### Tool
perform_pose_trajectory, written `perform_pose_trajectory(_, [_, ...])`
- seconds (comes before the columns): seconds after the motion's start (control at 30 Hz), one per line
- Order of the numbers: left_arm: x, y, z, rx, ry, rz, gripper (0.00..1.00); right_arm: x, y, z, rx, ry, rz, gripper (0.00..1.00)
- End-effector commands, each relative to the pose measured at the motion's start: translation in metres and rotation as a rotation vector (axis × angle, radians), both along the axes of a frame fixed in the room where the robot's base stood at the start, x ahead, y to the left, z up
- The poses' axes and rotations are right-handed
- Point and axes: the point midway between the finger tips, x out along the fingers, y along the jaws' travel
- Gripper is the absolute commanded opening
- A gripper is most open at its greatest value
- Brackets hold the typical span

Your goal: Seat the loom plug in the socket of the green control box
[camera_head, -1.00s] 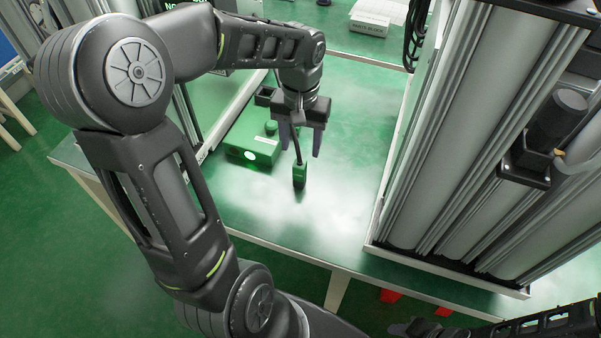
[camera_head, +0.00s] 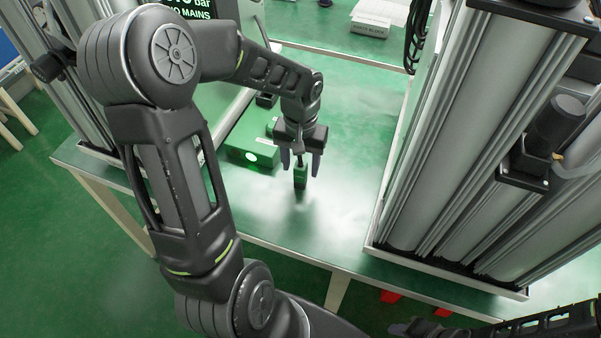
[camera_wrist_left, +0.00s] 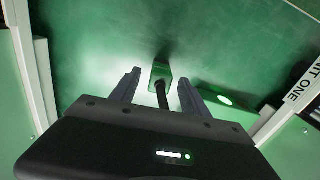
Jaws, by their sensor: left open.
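The loom plug (camera_head: 301,178) is a small green block with a dark cable, upright over the green table. The green control box (camera_head: 243,152) lies to its left, with a bright white round spot on its front face. My left gripper (camera_head: 300,166) is open above the plug, one finger on each side of it. In the left wrist view the plug (camera_wrist_left: 161,73) shows between and slightly beyond the open fingertips (camera_wrist_left: 158,84), its cable running back under the gripper. The control box (camera_wrist_left: 228,103) is at right there. My right gripper (camera_head: 425,328) is partly seen at the bottom edge.
Tall grey sieve columns (camera_head: 440,130) stand on the right of the table (camera_head: 350,215). A white labelled block (camera_head: 378,14) lies at the back. The table between plug and columns is clear. Red items (camera_head: 390,296) show below the front edge.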

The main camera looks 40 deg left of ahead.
Motion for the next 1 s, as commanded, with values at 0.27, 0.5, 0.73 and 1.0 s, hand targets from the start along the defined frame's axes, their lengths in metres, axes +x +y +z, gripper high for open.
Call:
perform_pose_trajectory(0.27, [-0.0003,0.0001,-0.0053,0.0,0.0,0.0,0.54,-0.0001,0.0,0.0001,0.0,0.0,0.0,0.36])
perform_pose_trajectory(0.5, [-0.0002,0.0,-0.0051,0.0,0.0,0.0,0.54,-0.0001,0.0,0.0001,0.0,0.0,0.0,0.36])
perform_pose_trajectory(0.73, [-0.0002,0.0,-0.005,0.0,0.0,0.0,0.47,-0.0001,0.0,0.0001,0.0,0.0,0.0,0.36])
perform_pose_trajectory(1.0, [-0.0002,0.0,-0.005,0.0,0.0,0.0,0.25,-0.0001,0.0,0.0001,0.0,0.0,0.0,0.36])
